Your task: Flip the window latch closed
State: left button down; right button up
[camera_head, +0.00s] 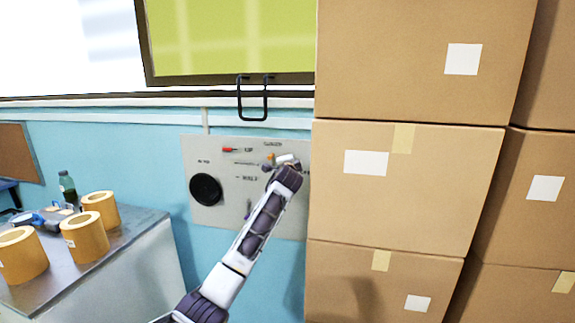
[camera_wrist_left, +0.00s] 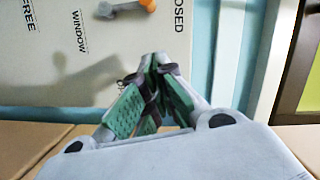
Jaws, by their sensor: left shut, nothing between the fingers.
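The window latch (camera_wrist_left: 128,7) is on a pale wall panel (camera_head: 222,192). In the left wrist view it shows at the top edge, with a grey pivot and an orange end on the side toward the word CLOSED. Its top is cut off by the frame. In the head view the orange latch (camera_head: 268,169) is partly hidden by my left wrist. My left gripper (camera_wrist_left: 156,62) is shut and empty, with its green-padded fingers together in front of the panel, apart from the latch in the picture. Whether it touches the panel cannot be told. My right gripper is not in view.
Tall stacked cardboard boxes (camera_head: 405,185) stand close to the right of the panel. The panel also bears a black round knob (camera_head: 205,189) and a red lever (camera_head: 230,150). A window with a black handle (camera_head: 253,119) is above. Tape rolls (camera_head: 85,238) stand on a counter at left.

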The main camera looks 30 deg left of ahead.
pick_arm(q)
jog(key=shift+v, duration=1.1)
jog(key=shift+a, duration=0.15)
